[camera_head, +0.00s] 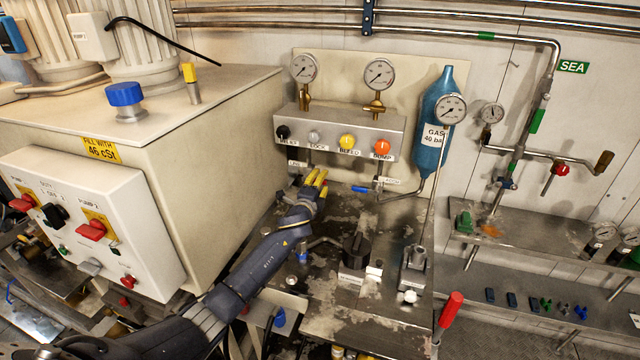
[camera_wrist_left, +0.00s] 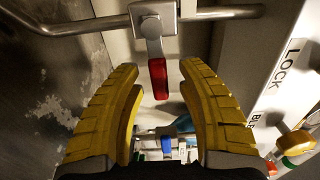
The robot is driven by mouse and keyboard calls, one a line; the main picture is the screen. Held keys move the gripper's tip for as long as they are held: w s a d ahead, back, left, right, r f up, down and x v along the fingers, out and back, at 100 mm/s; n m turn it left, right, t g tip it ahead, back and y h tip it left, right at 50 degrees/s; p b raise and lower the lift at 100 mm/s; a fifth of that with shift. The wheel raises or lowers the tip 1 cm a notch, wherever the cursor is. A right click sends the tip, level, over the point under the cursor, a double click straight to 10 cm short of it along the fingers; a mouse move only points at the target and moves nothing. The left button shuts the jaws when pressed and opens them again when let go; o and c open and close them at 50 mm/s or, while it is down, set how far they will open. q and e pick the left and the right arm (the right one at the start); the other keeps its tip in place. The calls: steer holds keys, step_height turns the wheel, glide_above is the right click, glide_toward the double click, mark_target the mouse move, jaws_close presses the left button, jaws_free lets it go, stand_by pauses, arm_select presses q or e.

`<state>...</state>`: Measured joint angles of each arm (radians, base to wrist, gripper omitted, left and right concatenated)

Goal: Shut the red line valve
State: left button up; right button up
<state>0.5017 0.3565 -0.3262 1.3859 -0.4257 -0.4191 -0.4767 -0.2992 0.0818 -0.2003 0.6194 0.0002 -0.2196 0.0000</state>
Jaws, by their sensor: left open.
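The red line valve shows in the left wrist view as a metal body on a pipe with a red lever handle (camera_wrist_left: 158,78). In that picture the handle points down, across the pipe (camera_wrist_left: 85,24). My left gripper (camera_wrist_left: 148,85) is open, with its yellow fingers on either side of the handle and a visible gap to each. In the head view my left gripper (camera_head: 315,182) reaches under the left end of the valve panel (camera_head: 340,124). The red handle cannot be made out there. My right gripper is not in view.
A blue lever (camera_head: 360,189) sits to the right of my gripper under the panel. Panel knobs (camera_head: 347,142) are above. The big cream tank (camera_head: 210,150) stands close at left. A red-gripped upright lever (camera_head: 450,310) and a blue gas bottle (camera_head: 432,150) are farther right.

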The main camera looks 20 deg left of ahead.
arm_select(q)
steer(key=shift+s, duration=0.1)
steer(key=s, duration=1.1)
steer(key=shift+s+d, duration=0.35)
steer(key=shift+s, duration=0.05)
steer(key=shift+r, duration=0.1)
